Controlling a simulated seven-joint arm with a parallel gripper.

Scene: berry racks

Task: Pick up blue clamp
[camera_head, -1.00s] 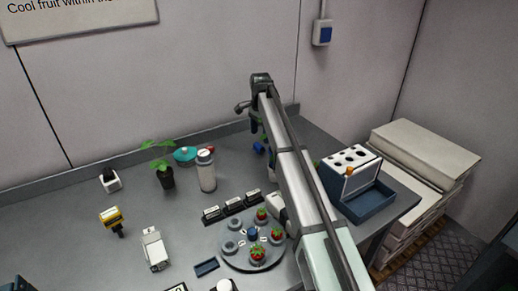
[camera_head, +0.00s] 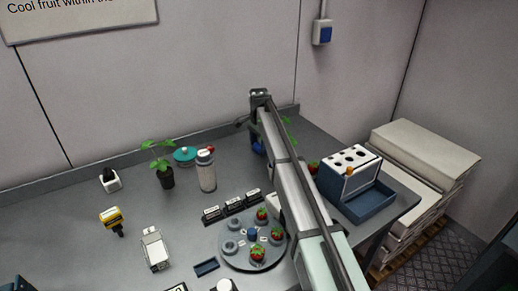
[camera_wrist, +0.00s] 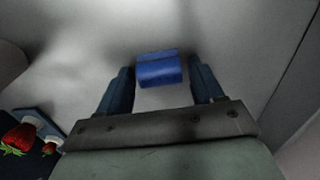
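The blue clamp (camera_wrist: 160,69) shows in the wrist view as a small blue block on a pale grey surface. It lies just beyond and between the two fingers of my gripper (camera_wrist: 163,78). The fingers are apart, with a gap on each side of the clamp, and nothing is held. In the head view a small blue piece, apparently the clamp (camera_head: 258,148), shows at the back of the bench, partly covered by my arm.
A round tray (camera_head: 233,257) with strawberries stands left of my arm. A blue and white rack (camera_head: 334,182) stands to the right. A white bottle (camera_head: 206,172) and a potted plant (camera_head: 166,178) stand to the left. A strawberry (camera_wrist: 19,138) shows at the wrist view's lower left.

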